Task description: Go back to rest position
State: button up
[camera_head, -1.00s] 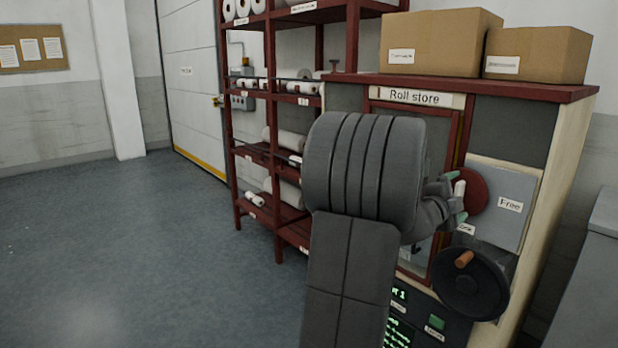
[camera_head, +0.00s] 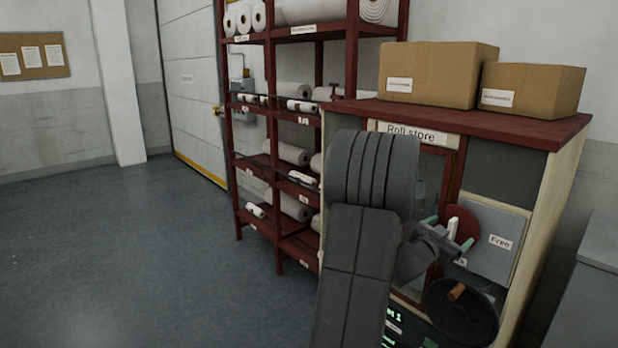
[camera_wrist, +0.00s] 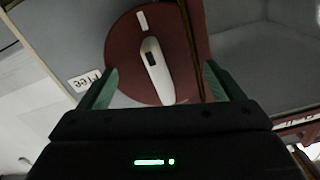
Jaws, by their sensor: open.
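My gripper (camera_head: 448,234) is open in front of the roll store cabinet (camera_head: 500,178). Its two green fingertips, also in the wrist view (camera_wrist: 160,88), stand apart on either side of a white lever handle (camera_wrist: 156,70). The handle sits on a round dark red disc (camera_wrist: 125,50), which also shows in the head view (camera_head: 464,222). I cannot tell how far the fingers are from the handle; they do not close on it. My dark grey arm hides part of the cabinet's door and front.
Right of the disc is a grey panel labelled "Free" (camera_head: 493,242). Below it is a black handwheel with an orange knob (camera_head: 456,291). Two cardboard boxes (camera_head: 435,75) stand on top. A red rack of rolls (camera_head: 282,210) stands left. Open floor (camera_head: 130,250) lies further left.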

jog(key=shift+n+p, duration=1.2)
jog(key=shift+p, duration=0.2)
